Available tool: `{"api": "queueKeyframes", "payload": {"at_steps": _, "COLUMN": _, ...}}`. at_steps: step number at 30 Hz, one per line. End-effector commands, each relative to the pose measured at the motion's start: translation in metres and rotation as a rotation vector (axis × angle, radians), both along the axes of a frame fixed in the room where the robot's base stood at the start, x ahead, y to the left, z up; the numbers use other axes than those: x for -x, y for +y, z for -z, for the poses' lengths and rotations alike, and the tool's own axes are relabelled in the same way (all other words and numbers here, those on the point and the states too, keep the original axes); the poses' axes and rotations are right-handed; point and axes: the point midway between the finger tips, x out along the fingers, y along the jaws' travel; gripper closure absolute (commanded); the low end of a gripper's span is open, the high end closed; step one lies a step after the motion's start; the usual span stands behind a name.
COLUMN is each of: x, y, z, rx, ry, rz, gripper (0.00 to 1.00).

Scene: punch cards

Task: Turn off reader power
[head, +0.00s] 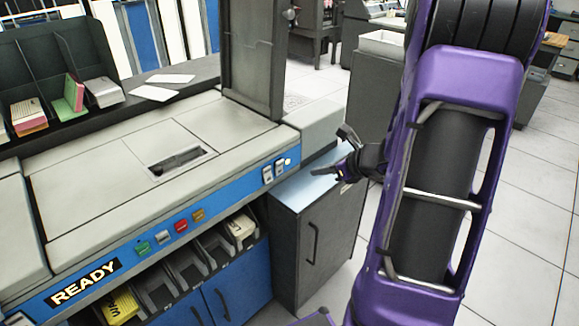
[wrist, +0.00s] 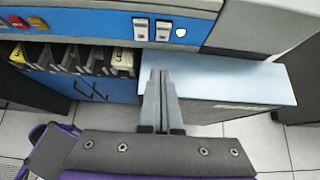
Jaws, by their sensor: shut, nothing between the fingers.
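The left switch (head: 267,174) and the right switch (head: 280,168) also show in the wrist view, left (wrist: 140,30) and right (wrist: 163,31). A round white lamp (wrist: 181,33) is just right of them. Labels are too small to read, so I cannot tell which is reader power. My gripper (wrist: 160,74) is shut and empty, its fingertips below and apart from the switches. In the head view my gripper (head: 318,172) is right of the panel.
A low grey cabinet (head: 312,230) with a pale blue top (wrist: 235,82) stands beside the reader, beneath my gripper. Coloured buttons (head: 181,226) are farther left on the panel, above card bins (head: 188,270). Card stacks (head: 103,92) stand in a rack at the back left.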

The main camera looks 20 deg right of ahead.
Motion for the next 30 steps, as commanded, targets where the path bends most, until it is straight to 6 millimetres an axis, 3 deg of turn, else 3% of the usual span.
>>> {"api": "queueKeyframes", "payload": {"at_steps": 8, "x": -0.020, "y": 0.009, "z": 0.018, "rx": -0.002, "ry": 0.001, "rz": -0.003, "gripper": 1.00}}
{"api": "queueKeyframes", "payload": {"at_steps": 19, "x": -0.078, "y": 0.029, "z": 0.065, "rx": -0.003, "ry": 0.001, "rz": -0.003, "gripper": 1.00}}
{"api": "queueKeyframes", "payload": {"at_steps": 24, "x": -0.101, "y": 0.037, "z": 0.056, "rx": 0.000, "ry": -0.001, "rz": -0.003, "gripper": 1.00}}
{"api": "queueKeyframes", "payload": {"at_steps": 30, "x": -0.112, "y": 0.041, "z": 0.055, "rx": -0.001, "ry": 0.000, "rz": -0.001, "gripper": 1.00}}
